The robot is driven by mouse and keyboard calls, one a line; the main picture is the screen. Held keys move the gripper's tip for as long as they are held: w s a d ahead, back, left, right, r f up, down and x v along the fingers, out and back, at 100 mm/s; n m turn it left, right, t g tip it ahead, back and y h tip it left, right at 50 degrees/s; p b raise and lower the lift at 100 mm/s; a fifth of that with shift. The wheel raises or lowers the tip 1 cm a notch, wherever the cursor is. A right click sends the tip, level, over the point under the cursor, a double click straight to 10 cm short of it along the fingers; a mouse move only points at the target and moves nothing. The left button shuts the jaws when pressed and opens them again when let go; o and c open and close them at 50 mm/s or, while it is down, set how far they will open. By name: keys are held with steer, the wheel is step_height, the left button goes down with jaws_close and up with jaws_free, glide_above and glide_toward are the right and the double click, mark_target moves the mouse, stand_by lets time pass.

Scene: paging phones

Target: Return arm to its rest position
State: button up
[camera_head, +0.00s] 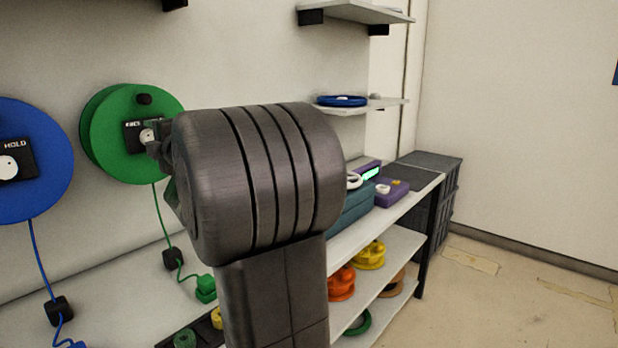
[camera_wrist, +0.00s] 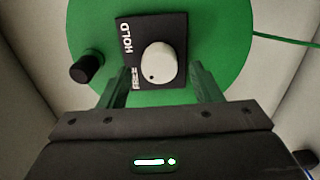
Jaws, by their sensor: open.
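My arm's dark grey wrist fills the middle of the head view and hides part of the wall and shelf. My gripper (camera_wrist: 158,95) is open in the wrist view, its two fingers apart just below a white round knob (camera_wrist: 157,62). The knob sits on a black plate (camera_wrist: 128,22) marked HOLD, with a second label partly readable. The plate is on a green disc (camera_wrist: 225,30) on the wall, which also shows in the head view (camera_head: 105,135). A black peg (camera_wrist: 87,67) stands out from the disc left of the plate. I cannot tell whether the fingers touch anything.
A blue disc (camera_head: 45,150) with a HOLD plate hangs at the left. Cords run down from both discs. A shelf unit (camera_head: 405,210) with coloured devices and reels stands behind my arm. Wall shelves (camera_head: 360,12) are above. Open floor (camera_head: 520,290) lies at the right.

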steer(key=p+v, duration=0.1)
steer(key=v, duration=1.1)
steer(key=x, duration=1.4)
steer(key=shift+r, duration=0.1)
steer(key=m, duration=0.1)
steer(key=m+p, duration=0.1)
steer(key=shift+s+r+m+p, duration=0.15)
steer(key=shift+r+m+p, duration=0.15)
steer(key=shift+m, duration=0.1)
steer(key=shift+f+m+p, duration=0.1)
steer(key=shift+m+p, duration=0.8)
steer(key=shift+m, duration=0.2)
steer(key=m+p, duration=0.3)
steer(key=shift+d+m, duration=0.1)
steer(key=shift+m, duration=0.3)
steer(key=m+p, duration=0.6)
steer(key=p, duration=0.2)
steer(key=m+p, duration=0.1)
steer(key=p, duration=0.1)
steer(key=m+p, duration=0.2)
steer(key=shift+w+d, duration=0.1)
steer(key=shift+w, duration=0.1)
